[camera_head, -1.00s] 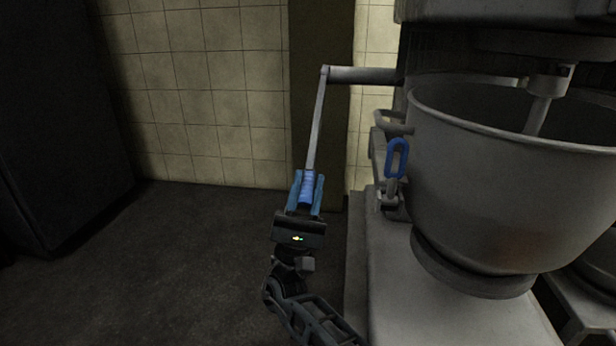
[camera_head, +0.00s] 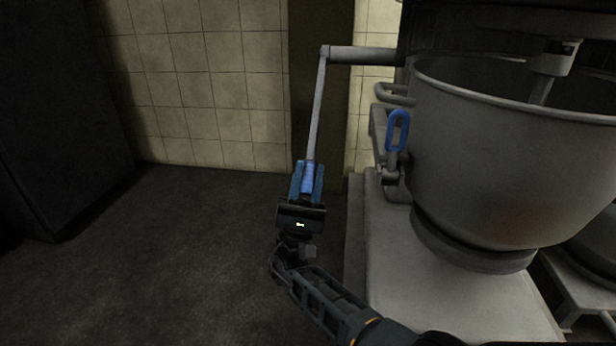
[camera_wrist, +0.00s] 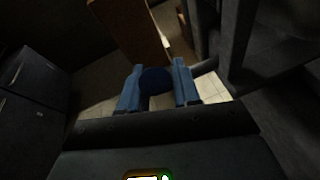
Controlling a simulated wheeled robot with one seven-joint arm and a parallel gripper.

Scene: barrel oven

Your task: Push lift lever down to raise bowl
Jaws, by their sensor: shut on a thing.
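The lift lever (camera_head: 318,110) is a grey rod that hangs down from a horizontal grey shaft at the mixer's left side. Its blue grip is at the lower end. My gripper (camera_head: 307,178) is shut on this blue grip, one finger on each side. In the wrist view the dark blue round end of the grip (camera_wrist: 156,81) sits between the two blue fingers. The large grey bowl (camera_head: 500,160) is at the right, beneath the mixer head, with the beater shaft reaching into it. The bowl's right part is cut off by the picture edge.
A blue-handled clamp (camera_head: 397,130) sits at the bowl's left side, right of my gripper. The mixer's pale base (camera_head: 440,300) lies below the bowl. A dark cabinet (camera_head: 60,120) stands at the left. The floor (camera_head: 170,260) between is clear.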

